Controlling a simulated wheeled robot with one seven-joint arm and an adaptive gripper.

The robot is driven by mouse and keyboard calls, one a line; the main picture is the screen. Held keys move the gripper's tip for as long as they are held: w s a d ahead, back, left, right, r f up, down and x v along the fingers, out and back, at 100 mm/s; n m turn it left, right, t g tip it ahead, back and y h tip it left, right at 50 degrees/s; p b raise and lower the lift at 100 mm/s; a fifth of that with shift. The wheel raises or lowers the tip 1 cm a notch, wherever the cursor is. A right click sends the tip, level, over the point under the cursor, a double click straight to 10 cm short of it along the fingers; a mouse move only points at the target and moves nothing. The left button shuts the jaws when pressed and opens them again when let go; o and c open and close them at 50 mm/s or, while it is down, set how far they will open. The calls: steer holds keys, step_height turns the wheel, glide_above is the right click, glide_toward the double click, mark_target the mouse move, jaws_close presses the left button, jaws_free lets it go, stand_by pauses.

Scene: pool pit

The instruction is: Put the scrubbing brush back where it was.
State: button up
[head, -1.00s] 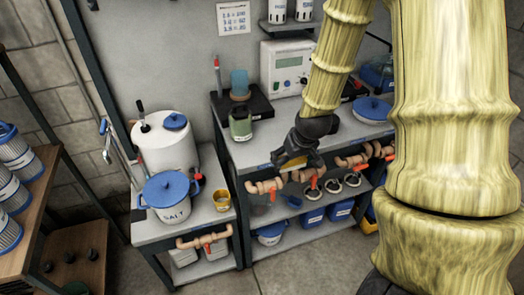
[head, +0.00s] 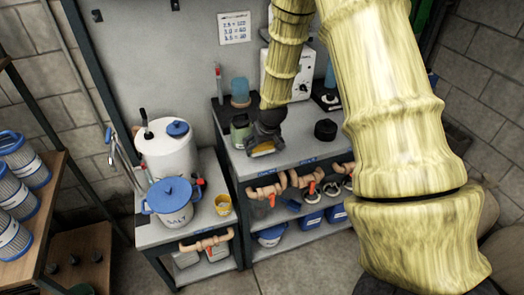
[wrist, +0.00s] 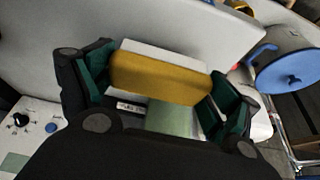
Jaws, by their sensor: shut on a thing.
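The scrubbing brush (wrist: 158,78) shows as a yellow block with a white side, held crosswise between the green-padded fingers of my gripper (wrist: 160,84) in the wrist view. In the head view my gripper (head: 264,140) is over the left part of the grey workbench (head: 290,152), pointing down. The yellow of the brush (head: 262,149) shows just under it. I cannot tell whether the brush touches the bench top. A grey-green jar (head: 240,128) stands close to the left of my gripper. A pale green surface shows below the brush in the wrist view.
A lower side table at left holds a white drum (head: 168,153), a blue-lidded SALT pot (head: 173,204) and a yellow cup (head: 223,204). A black knob-like object (head: 325,131) stands right of my gripper. Pipes with orange handles run along the bench front.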

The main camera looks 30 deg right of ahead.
mark_target(262, 152)
steer(key=shift+f+p, duration=0.8)
steer(key=shift+f, duration=0.9)
steer(key=shift+f, duration=0.15)
steer(key=o, duration=0.8)
